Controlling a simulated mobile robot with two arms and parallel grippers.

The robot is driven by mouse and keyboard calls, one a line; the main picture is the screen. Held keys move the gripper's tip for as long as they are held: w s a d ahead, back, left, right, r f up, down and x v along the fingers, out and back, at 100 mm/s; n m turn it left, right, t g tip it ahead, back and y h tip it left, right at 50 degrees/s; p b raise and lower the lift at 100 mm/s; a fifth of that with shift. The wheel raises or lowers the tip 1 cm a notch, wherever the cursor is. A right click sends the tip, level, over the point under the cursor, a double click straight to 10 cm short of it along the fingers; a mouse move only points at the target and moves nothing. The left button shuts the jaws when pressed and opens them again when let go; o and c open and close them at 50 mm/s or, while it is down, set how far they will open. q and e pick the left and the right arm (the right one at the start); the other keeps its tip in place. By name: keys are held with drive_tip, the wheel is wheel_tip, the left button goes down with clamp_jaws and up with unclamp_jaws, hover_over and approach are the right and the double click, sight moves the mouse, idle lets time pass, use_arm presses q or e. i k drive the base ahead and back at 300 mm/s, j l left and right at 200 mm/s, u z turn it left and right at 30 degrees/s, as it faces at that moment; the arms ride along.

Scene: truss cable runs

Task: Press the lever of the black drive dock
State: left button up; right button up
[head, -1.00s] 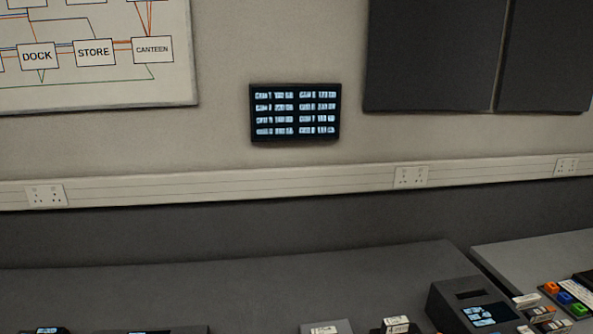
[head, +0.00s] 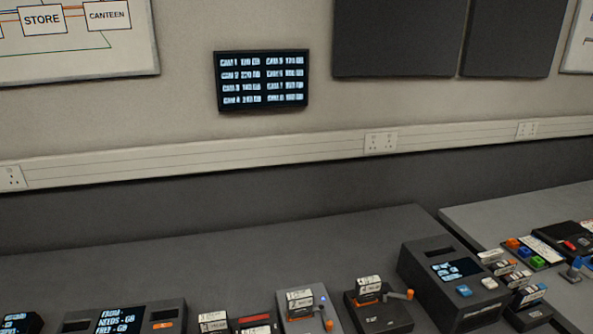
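The black drive dock (head: 381,317) stands near the bottom edge of the head view, right of centre. A white-labelled drive (head: 368,287) stands upright in its top. Its lever (head: 400,294) sticks out to the right and ends in an orange tip. A grey dock (head: 296,325) stands to its left, with a similar drive (head: 299,301), a small blue light and an orange-tipped lever. Neither of my grippers is in view.
A dark console with a screen (head: 455,270) stands just right of the black dock. Another screen unit (head: 120,320) is at the lower left. A side table (head: 500,207) with coloured buttons is at the right. The desk (head: 250,245) behind the docks is clear.

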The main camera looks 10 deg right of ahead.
sight(409, 295)
drive_tip(key=k+l+u, duration=0.1)
drive_tip(key=l, duration=0.35)
drive_tip(key=k+l+u, duration=0.15)
drive_tip(key=l, duration=0.3)
drive_tip(key=k+l+u, duration=0.1)
drive_tip(key=l, duration=0.35)
drive_tip(key=k+l+u, duration=0.1)
drive_tip(key=l, duration=0.3)
drive_tip(key=k+l+u, duration=0.1)
drive_tip(key=l, duration=0.3)
drive_tip(key=k+l+u, duration=0.15)
drive_tip(key=k+l, duration=0.15)
drive_tip(key=k+l+u, duration=0.1)
drive_tip(key=l, duration=0.35)
drive_tip(key=k+l, duration=0.05)
